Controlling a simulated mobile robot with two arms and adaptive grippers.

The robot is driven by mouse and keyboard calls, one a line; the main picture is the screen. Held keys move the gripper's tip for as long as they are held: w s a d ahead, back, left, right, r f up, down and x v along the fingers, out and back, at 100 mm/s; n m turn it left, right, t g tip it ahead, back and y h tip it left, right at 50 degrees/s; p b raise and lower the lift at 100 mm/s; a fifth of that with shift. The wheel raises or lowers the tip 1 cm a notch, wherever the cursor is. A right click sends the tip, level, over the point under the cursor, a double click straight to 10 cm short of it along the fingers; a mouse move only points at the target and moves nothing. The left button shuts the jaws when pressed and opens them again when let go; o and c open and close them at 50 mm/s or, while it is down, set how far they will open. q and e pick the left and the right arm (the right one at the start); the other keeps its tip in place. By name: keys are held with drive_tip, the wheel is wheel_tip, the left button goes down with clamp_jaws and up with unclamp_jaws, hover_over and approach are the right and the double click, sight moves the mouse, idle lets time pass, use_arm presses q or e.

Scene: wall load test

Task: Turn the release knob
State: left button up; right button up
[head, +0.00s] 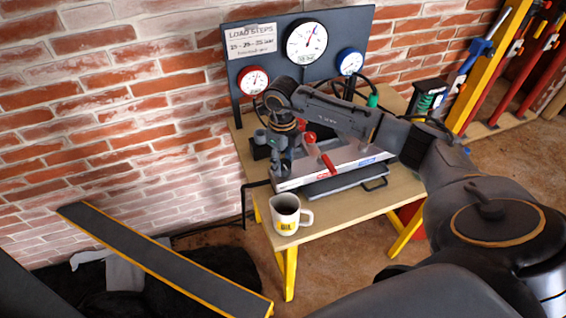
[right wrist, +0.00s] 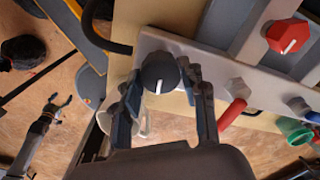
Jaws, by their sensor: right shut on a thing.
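A round black knob (right wrist: 160,70) with a white pointer line sits on a light grey panel (right wrist: 215,65). The line points toward the bottom of the right wrist view. My right gripper (right wrist: 178,85) has its fingers on either side of the knob and is shut on it. In the head view my right gripper (head: 281,168) reaches down at the panel's left end and hides the knob. My left gripper (right wrist: 60,102) hangs open and empty, far off, in the right wrist view.
The panel stands on a wooden table (head: 300,232) with yellow legs. A white mug (head: 285,214) stands near the front left corner. A red lever (head: 318,150) rises from the panel. Behind is a dark gauge board (head: 270,62) with three dials against a brick wall.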

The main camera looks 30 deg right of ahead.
sight(284, 165)
drive_tip(key=n+b, duration=0.2)
drive_tip(key=n, duration=0.1)
drive_tip(key=shift+f+n+b, duration=0.15)
drive_tip(key=shift+n+b, duration=0.15)
drive_tip(key=shift+b, duration=0.05)
drive_tip(key=n+b, duration=0.3)
drive_tip(key=n, duration=0.1)
drive_tip(key=n+b, duration=0.2)
drive_tip(key=n, duration=0.3)
drive_tip(key=shift+b, duration=0.4)
drive_tip(key=shift+r+n+b, duration=0.2)
drive_tip(key=shift+n+b, duration=0.7)
drive_tip(key=shift+n, duration=1)
drive_tip(key=o, duration=1.1)
drive_tip(key=shift+o, duration=0.2)
wheel_tip(284, 165, up, 12)
drive_tip(key=shift+s, duration=0.15)
